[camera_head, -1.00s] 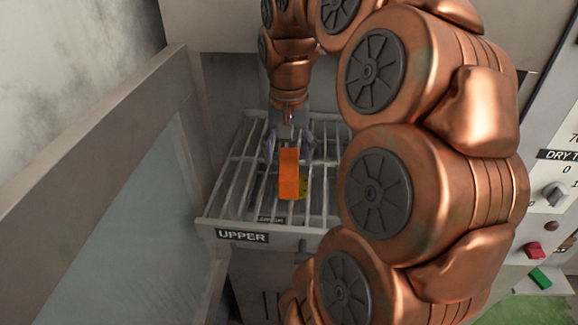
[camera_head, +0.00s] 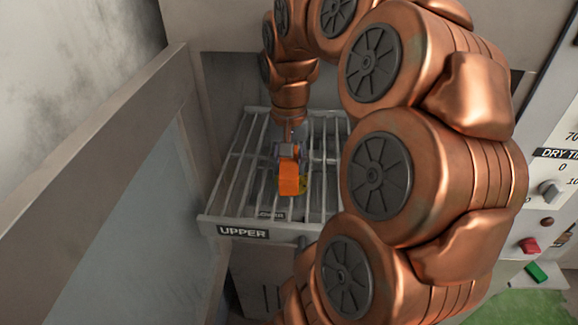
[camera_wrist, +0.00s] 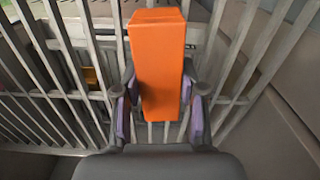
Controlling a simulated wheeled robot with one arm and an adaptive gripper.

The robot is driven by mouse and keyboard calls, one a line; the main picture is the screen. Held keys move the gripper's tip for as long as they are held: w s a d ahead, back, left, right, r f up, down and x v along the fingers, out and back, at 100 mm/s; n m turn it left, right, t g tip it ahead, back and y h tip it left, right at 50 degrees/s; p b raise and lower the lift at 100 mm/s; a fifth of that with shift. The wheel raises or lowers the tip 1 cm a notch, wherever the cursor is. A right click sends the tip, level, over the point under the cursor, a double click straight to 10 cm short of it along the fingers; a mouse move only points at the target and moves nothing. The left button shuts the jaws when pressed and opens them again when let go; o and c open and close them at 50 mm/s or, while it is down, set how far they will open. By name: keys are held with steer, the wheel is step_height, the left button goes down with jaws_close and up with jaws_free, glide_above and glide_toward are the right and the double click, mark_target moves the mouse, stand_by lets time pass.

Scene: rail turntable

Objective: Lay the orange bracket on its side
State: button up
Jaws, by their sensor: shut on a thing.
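The orange bracket (camera_head: 289,180) is at my gripper over the upper rack, in the middle of the head view. In the wrist view the orange bracket (camera_wrist: 158,65) appears as a long block lying between the two fingers. My gripper (camera_wrist: 158,112) is shut on it, one purple-padded finger on each side. In the head view my gripper (camera_head: 289,152) is just behind the bracket and partly hidden by it. I cannot tell whether the bracket touches the rack bars.
The wire rack (camera_head: 240,172) is pulled out over a front rail labelled UPPER (camera_head: 242,232). A small yellow thing (camera_head: 303,184) shows beside the bracket. An open door (camera_head: 120,190) stands on the left, and a control panel (camera_head: 550,190) is on the right.

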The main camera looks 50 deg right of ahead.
mark_target(290, 161)
jaws_close()
steer(key=shift+r, duration=0.15)
steer(key=shift+r+b, duration=0.85)
steer(key=shift+r, duration=0.45)
steer(key=shift+s+d+r, duration=0.1)
steer(key=shift+s+r, duration=0.05)
steer(key=shift+r, duration=0.1)
steer(key=s+d+b, duration=0.1)
steer(key=s, duration=0.3)
steer(key=s+r+b, duration=0.1)
steer(key=s+b, duration=0.1)
steer(key=s, duration=0.3)
steer(key=s+d+b, duration=0.1)
steer(key=s+b, duration=0.1)
steer(key=s, duration=0.2)
steer(key=shift+s+d+r, duration=0.15)
steer(key=shift+s+d, duration=0.2)
steer(key=shift+s, duration=0.05)
steer(key=shift+s+d+r, duration=0.15)
steer(key=shift+s+r, duration=0.05)
steer(key=shift+s, duration=0.6)
